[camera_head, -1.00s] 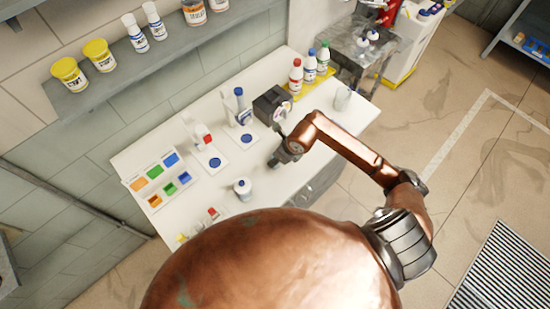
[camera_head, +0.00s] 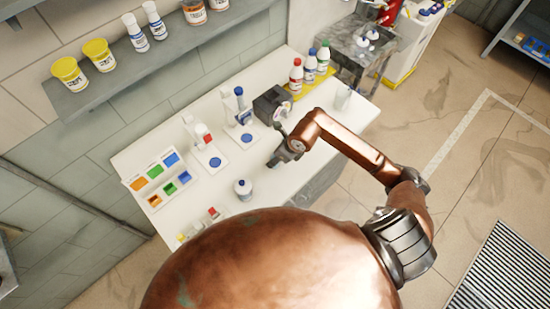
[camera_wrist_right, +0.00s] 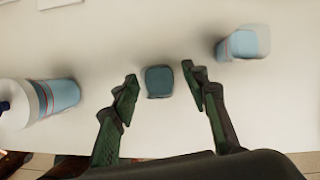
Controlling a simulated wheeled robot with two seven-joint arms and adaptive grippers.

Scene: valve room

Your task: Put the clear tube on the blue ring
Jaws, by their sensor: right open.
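A clear, tube-like container (camera_head: 343,98) stands at the table's right end. In the wrist view, a blurred clear container with pale blue contents (camera_wrist_right: 243,43) lies right of the fingers; I cannot tell whether it is the same one. Two round blue marks, (camera_head: 246,138) and (camera_head: 215,162), lie on white bases of stands; I cannot tell which is the blue ring. My right gripper (camera_head: 278,161) is low over the table. In the wrist view its fingers (camera_wrist_right: 158,88) are open around a small dark teal piece (camera_wrist_right: 159,81), apparently untouched. My left gripper is out of view.
A white bottle (camera_head: 243,189) stands left of my right gripper. A dark device (camera_head: 272,104) and capped bottles on a yellow tray (camera_head: 296,92) are behind. A colour-square board (camera_head: 157,181) is at the left. A shelf (camera_head: 165,55) overhangs the back.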

